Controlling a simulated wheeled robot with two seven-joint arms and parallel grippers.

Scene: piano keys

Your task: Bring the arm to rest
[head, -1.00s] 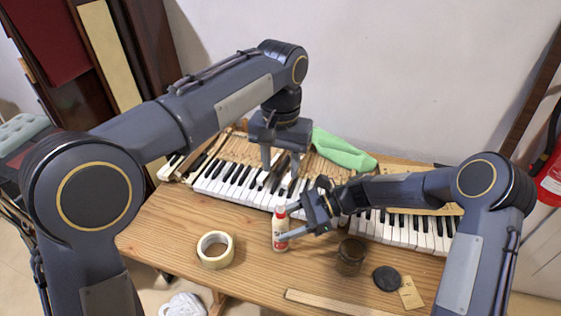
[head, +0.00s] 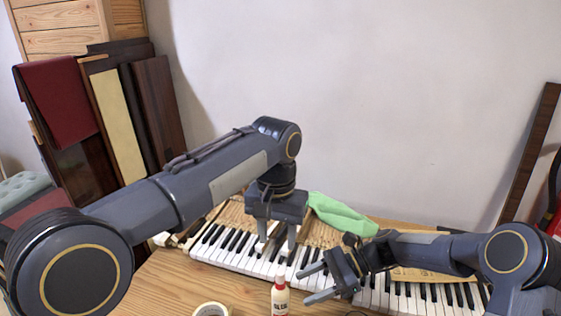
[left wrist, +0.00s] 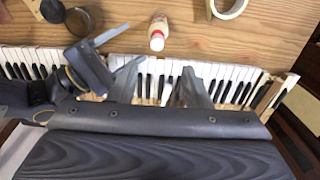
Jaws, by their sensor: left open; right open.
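My left gripper (head: 276,238) is open and points down over the piano keys (head: 232,249), with nothing seen between its fingers. In the left wrist view its two fingers (left wrist: 160,92) stand apart over the keys (left wrist: 222,78).
A tape roll (head: 211,309) lies on the wooden table (head: 165,284); it also shows in the left wrist view (left wrist: 228,8). A green cloth (head: 342,215) lies behind the keys. A dark jar (left wrist: 80,22) stands on the table. Dark boards (head: 120,110) lean on the wall.

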